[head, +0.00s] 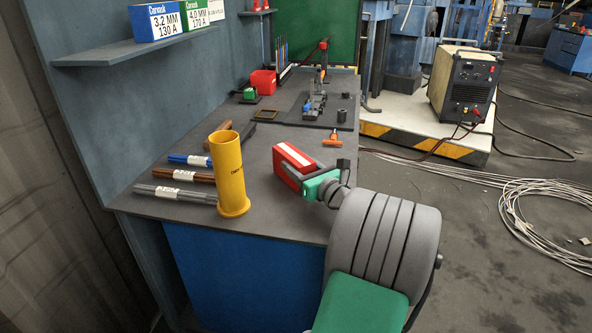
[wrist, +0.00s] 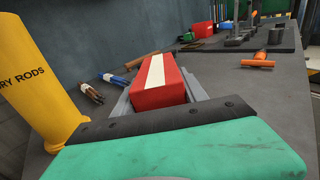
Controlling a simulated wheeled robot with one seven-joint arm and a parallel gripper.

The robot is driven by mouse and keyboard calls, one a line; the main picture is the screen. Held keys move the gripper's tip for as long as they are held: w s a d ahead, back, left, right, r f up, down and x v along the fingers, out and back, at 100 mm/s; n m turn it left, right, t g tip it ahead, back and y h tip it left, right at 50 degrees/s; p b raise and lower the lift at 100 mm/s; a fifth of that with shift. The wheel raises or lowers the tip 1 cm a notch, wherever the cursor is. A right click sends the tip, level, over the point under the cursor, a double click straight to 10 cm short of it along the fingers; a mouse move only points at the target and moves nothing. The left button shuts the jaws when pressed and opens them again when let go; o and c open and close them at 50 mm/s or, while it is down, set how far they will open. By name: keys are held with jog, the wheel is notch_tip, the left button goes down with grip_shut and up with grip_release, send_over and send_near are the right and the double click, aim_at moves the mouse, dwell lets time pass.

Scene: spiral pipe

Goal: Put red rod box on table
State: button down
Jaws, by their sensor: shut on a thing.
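The red rod box (head: 291,162) has a white stripe along its top. My gripper (head: 296,174) is shut on it. The box is over the grey table (head: 258,150), to the right of the yellow tube. In the wrist view the box (wrist: 157,83) lies between the grey fingers (wrist: 160,95), its striped face up. Whether its underside touches the table is hard to tell, as the gripper hides part of it.
A yellow tube (head: 229,172) stands upright left of the gripper. Bundles of rods (head: 176,192) lie at the table's left. A shelf (head: 130,50) on the wall holds blue and green boxes. An orange-handled tool (head: 333,138) and a red bin (head: 263,82) are farther back.

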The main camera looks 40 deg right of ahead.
jog(key=c, duration=0.6)
grip_release()
jog(key=shift+f, duration=0.1)
jog(key=shift+s, duration=0.1)
jog(key=s, duration=0.3)
jog(key=s+a, duration=0.1)
jog(key=s, duration=0.3)
jog(key=s+p, duration=0.1)
jog(key=s, duration=0.3)
jog(key=shift+a, duration=0.2)
jog(key=shift+s+a, duration=0.15)
jog(key=shift+s, duration=0.2)
